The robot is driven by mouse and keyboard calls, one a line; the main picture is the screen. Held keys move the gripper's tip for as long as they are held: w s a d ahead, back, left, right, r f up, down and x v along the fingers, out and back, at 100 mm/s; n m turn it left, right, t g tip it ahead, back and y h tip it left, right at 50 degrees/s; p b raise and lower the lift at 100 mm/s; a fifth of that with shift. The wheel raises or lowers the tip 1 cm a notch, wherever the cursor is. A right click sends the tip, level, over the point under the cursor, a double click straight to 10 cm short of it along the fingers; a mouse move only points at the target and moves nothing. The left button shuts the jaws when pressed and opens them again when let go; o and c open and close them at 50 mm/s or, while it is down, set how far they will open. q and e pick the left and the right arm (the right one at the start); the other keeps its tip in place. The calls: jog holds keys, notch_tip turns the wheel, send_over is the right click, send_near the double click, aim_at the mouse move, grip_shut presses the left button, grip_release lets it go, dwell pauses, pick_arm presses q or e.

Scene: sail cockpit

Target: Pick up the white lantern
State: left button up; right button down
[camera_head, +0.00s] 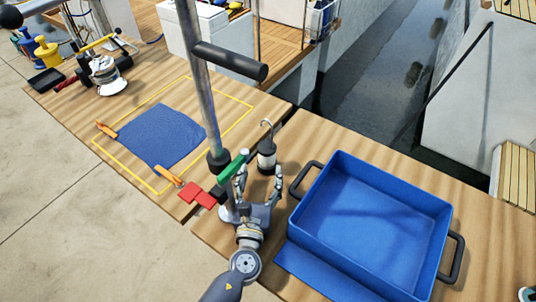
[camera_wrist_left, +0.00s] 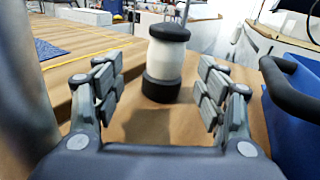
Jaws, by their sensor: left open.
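The white lantern (camera_head: 266,159) stands upright on the wooden table, with a dark cap, dark base and a hook above. In the left wrist view the lantern (camera_wrist_left: 165,62) is centred beyond the fingertips, its white body and dark base in sight. My left gripper (camera_head: 259,182) is open and empty, just on the near side of the lantern, one finger towards each side. In the left wrist view bare wood shows between the fingers of the gripper (camera_wrist_left: 158,88). My right gripper is not in view.
A metal post (camera_head: 203,95) with a black handle and a green lever (camera_head: 232,167) stands close left of the gripper. A blue tray (camera_head: 372,222) with black handles lies close right. A blue cloth (camera_head: 160,135) and orange clips lie left. Water lies beyond the table's edge.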

aim_at(265, 162)
pick_arm(q)
jog(key=shift+w+d+r, duration=0.1)
jog(key=shift+w, duration=0.95)
jog(key=w, duration=0.2)
jog(key=w+d+p, duration=0.1)
jog(key=w, duration=0.1)
jog(key=shift+d+r, duration=0.15)
jog(key=shift+r, duration=0.05)
jog(key=shift+w+f, duration=0.1)
jog(key=shift+w, duration=0.35)
jog(key=c, duration=1.3)
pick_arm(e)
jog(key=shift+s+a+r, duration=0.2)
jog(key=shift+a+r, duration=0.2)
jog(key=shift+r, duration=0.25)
